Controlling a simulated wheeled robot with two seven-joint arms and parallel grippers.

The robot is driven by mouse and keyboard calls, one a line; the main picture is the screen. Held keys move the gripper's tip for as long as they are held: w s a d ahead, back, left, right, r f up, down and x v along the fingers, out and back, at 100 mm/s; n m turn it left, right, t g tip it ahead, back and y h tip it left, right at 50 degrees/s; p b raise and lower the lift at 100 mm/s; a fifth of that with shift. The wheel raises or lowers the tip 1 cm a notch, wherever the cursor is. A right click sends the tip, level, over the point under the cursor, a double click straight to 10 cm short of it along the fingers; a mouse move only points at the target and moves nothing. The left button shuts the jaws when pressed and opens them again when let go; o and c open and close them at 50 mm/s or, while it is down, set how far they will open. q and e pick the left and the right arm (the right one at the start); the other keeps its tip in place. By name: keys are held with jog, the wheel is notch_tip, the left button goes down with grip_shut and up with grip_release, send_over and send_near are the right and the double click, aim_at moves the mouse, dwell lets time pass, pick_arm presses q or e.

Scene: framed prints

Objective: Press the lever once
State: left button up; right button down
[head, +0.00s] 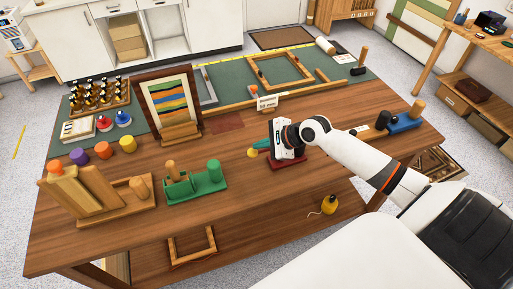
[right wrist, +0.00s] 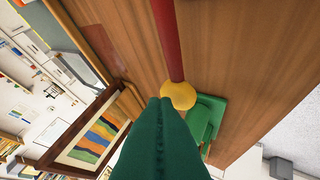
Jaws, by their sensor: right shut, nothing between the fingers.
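The lever's yellow knob (head: 252,153) shows just left of my right gripper, above the wooden table. Its dark red base (head: 289,164) sits on the table, partly hidden under my gripper. In the right wrist view the yellow knob (right wrist: 179,95) is at the end of a red bar (right wrist: 166,38). My right gripper (head: 261,146) has green fingers, shut and empty. In the right wrist view the fingertips (right wrist: 160,101) are right beside the knob and overlap its edge; I cannot tell whether they touch. My left gripper is not in view.
A green block with pegs (head: 208,181) stands left of the lever, and a framed striped print (head: 168,100) stands behind it. A blue holder (head: 405,122) is at the right. The front middle of the table (head: 270,195) is clear.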

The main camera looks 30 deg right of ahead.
jog(key=shift+a+f+b, duration=0.15)
jog(key=shift+f+b, duration=0.35)
jog(key=shift+f, duration=1)
dwell(1.3)
dwell(0.5)
jog(key=r+p, duration=0.3)
jog(key=p, duration=0.2)
jog(key=shift+d+r, duration=0.2)
jog(key=shift+r, duration=0.2)
dwell(0.4)
notch_tip(320, 180, up, 5)
jog(key=p, duration=0.6)
send_over(258, 152)
jog(key=d, duration=0.1)
jog(key=shift+s+d, duration=0.15)
jog(key=shift+s, duration=0.1)
